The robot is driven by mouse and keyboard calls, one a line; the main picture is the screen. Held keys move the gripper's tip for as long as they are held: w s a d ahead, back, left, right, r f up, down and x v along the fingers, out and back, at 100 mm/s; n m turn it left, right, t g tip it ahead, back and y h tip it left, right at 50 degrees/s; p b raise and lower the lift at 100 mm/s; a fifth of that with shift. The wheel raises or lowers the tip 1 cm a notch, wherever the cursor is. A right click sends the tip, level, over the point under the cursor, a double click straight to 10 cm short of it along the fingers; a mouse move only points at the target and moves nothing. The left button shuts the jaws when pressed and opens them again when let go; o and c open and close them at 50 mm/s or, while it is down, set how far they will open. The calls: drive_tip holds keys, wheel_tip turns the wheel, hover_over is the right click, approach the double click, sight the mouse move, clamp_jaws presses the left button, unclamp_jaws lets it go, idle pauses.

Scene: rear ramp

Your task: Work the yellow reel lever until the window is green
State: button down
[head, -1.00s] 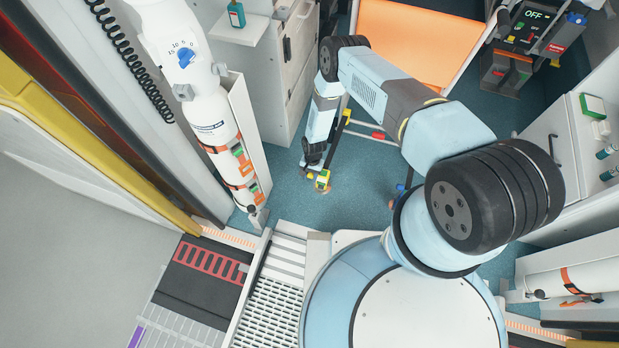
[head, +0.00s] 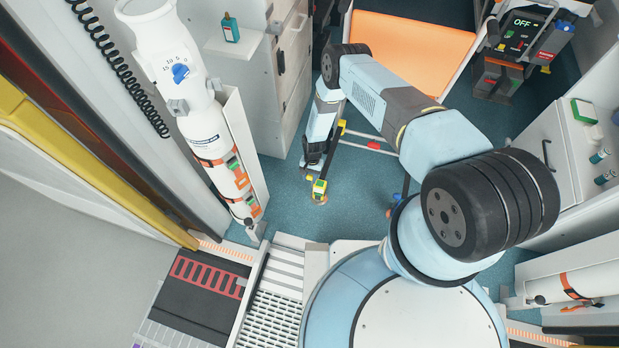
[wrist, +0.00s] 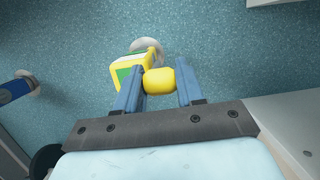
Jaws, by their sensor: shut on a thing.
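The yellow reel housing (head: 319,187) stands low over the blue floor, near the middle of the head view. It shows a green patch on its side, also visible on the housing in the wrist view (wrist: 128,72). I cannot tell whether this patch is the window. In the wrist view, the rounded yellow lever end (wrist: 159,81) sits between the two blue fingers of my gripper (wrist: 160,88), and my gripper is shut on it. The rest of the lever is hidden. In the head view, my gripper is small and its fingers are hard to make out.
A white cylinder (head: 200,120) with orange straps stands left of my arm. An orange-topped stretcher (head: 412,45) lies beyond it. A panel reading OFF (head: 524,22) is at the upper right. Blue floor (head: 285,205) is clear left of the housing.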

drive_tip(key=shift+w+a, duration=0.1)
drive_tip(key=shift+w, duration=0.1)
drive_tip(key=c, duration=1.1)
unclamp_jaws()
drive_tip(key=shift+r, duration=0.1)
drive_tip(key=o, duration=0.4)
drive_tip(key=shift+s, duration=0.15)
drive_tip(key=shift+c, duration=0.2)
drive_tip(key=v, duration=1.3)
drive_tip(key=shift+r, duration=0.45)
